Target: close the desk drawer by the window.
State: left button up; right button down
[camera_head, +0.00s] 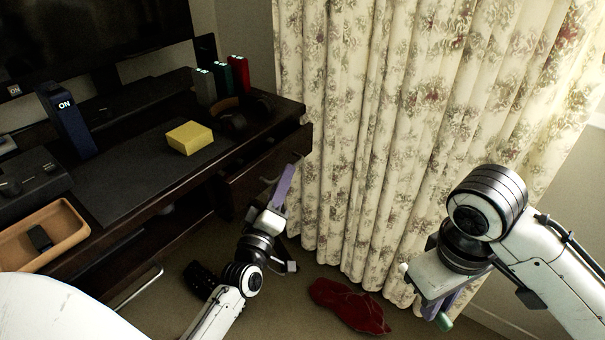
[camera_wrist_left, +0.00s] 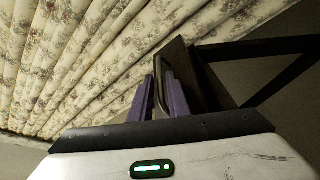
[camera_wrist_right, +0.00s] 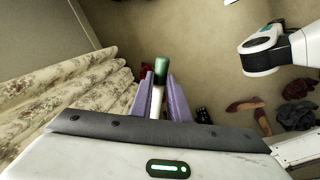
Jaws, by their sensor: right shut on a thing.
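The dark desk drawer (camera_head: 248,182) stands out a little past the front of the desk (camera_head: 150,195), beside the curtain. A thin handle (camera_head: 268,181) is on its front. My left gripper (camera_head: 284,182) is at the drawer front. In the left wrist view, its two purple fingers (camera_wrist_left: 160,92) stand apart on both sides of the handle bar; whether they touch it is unclear. My right gripper (camera_head: 445,305) is away to the right, shut on a white cylinder with a green end (camera_wrist_right: 161,70). That cylinder's green end also shows in the head view (camera_head: 444,322).
A floral curtain (camera_head: 370,120) hangs right of the desk. A red cloth (camera_head: 350,305) lies on the floor below. A yellow block (camera_head: 189,138), headphones (camera_head: 240,117) and a brown tray (camera_head: 40,235) are on the desk. Clothes (camera_wrist_right: 297,115) lie on the floor.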

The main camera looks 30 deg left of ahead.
pick_arm(q)
jog(key=shift+x, duration=1.25)
grip_shut()
dwell(0.5)
